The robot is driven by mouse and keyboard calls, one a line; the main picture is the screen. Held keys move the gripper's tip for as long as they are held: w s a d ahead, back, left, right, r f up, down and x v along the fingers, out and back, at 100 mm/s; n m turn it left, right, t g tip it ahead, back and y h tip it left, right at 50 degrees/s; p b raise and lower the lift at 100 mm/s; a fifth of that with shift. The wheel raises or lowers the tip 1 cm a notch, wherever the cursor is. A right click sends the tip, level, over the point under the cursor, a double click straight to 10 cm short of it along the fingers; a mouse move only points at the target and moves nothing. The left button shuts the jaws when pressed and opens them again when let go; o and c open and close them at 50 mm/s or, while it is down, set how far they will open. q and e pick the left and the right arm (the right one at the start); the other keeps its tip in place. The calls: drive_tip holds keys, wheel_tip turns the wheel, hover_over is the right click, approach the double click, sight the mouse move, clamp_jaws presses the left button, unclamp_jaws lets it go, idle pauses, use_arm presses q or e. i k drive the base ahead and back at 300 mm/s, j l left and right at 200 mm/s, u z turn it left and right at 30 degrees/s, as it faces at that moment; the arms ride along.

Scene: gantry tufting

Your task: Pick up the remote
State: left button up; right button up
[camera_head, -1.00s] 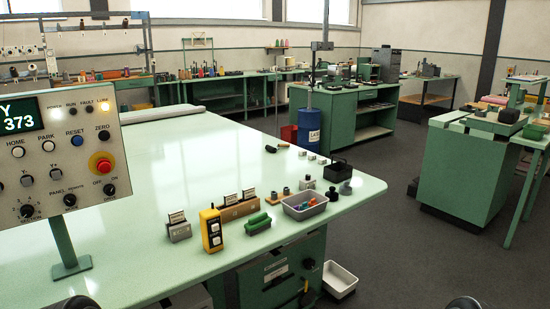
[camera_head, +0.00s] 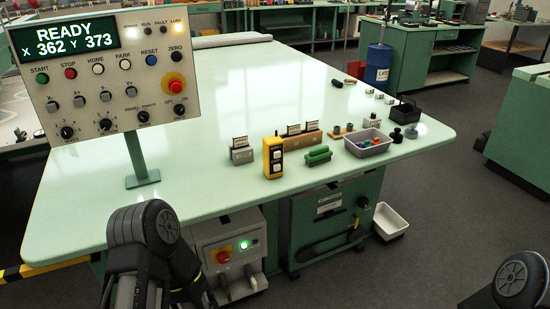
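The remote (camera_head: 273,158) is a yellow handset with a dark face and pale buttons. It stands upright near the front edge of the pale green table (camera_head: 220,90), between a small grey card holder (camera_head: 242,152) and a green block (camera_head: 318,155). Dark links of my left arm show at the lower left, in front of the table edge and apart from the remote. A dark round joint of my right arm shows at the lower right corner. I see no fingertips of either gripper. Nothing touches the remote.
A control panel (camera_head: 110,75) on a post stands on the table's left. A wooden card holder (camera_head: 295,142), a grey tray (camera_head: 368,146) of small parts and a black basket (camera_head: 405,112) stand near the remote. A white bin (camera_head: 390,222) is on the floor.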

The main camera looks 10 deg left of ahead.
sight(272, 143)
drive_tip(key=i+l+u, duration=0.1)
drive_tip(key=i+l, duration=0.15)
drive_tip(key=i+l+u, duration=0.1)
drive_tip(key=l, duration=0.35)
drive_tip(key=i+l+u, duration=0.1)
drive_tip(key=i+l, duration=0.25)
drive_tip(key=i+l+u, duration=0.1)
drive_tip(key=l, duration=0.3)
drive_tip(key=i+l+u, duration=0.1)
drive_tip(key=i+l, duration=0.2)
drive_tip(key=i+l+u, duration=0.1)
drive_tip(key=l, duration=0.4)
drive_tip(key=i, duration=0.05)
